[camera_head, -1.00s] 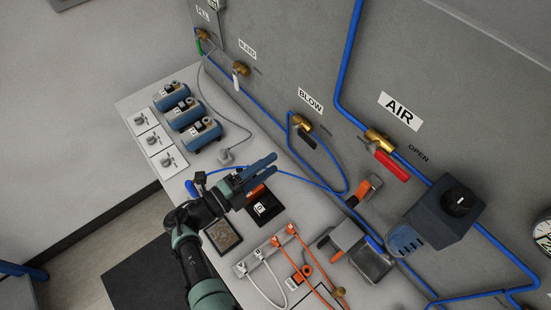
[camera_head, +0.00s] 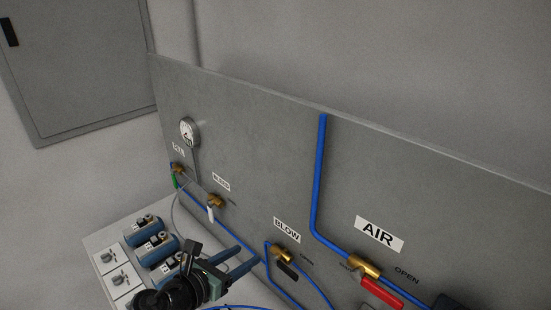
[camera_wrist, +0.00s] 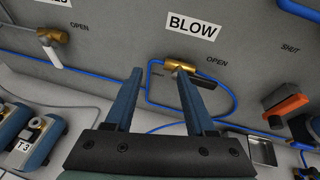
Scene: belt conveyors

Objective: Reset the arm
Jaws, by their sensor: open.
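My gripper (camera_head: 236,262) is at the lower middle of the head view, raised in front of the grey panel (camera_head: 262,150). Its two blue fingers are spread apart with nothing between them. In the wrist view my gripper (camera_wrist: 160,82) points at the panel just below the BLOW label (camera_wrist: 193,26). The brass BLOW valve (camera_wrist: 187,65) with its dark handle lies beyond the right finger, which covers part of it. The fingers look apart from the valve. My forearm is mostly below the head view's edge.
The AIR valve (camera_head: 365,268) with a red handle is to the right. The BLEED valve (camera_head: 215,201) and a gauge (camera_head: 189,131) are to the left. An orange-handled tool (camera_wrist: 288,108) shows at right.

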